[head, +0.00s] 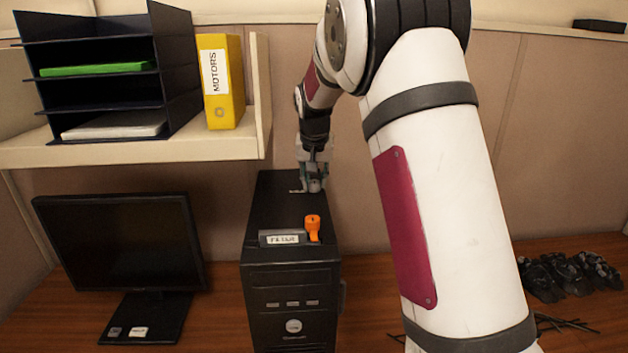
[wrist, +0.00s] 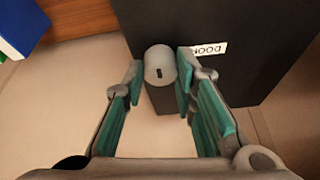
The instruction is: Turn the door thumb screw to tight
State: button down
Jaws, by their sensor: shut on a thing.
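My gripper (wrist: 160,72), with teal finger pads, is shut on the thumb screw, one finger on each side. In the head view my gripper (head: 312,182) reaches down to the far end of the black computer case (head: 284,205). The thumb screw cannot be made out there.
An orange part (head: 313,226) and a labelled grey piece (head: 282,238) sit at the case's front top edge. A monitor (head: 120,245) stands left. A shelf (head: 130,150) with a black tray stack and yellow binder (head: 221,85) hangs upper left. Dark parts (head: 570,275) lie right.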

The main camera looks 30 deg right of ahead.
jog(key=shift+m, duration=0.3)
jog(key=c, duration=1.3)
grip_release()
jog(key=shift+v, duration=5.95)
jog(key=shift+a, duration=0.2)
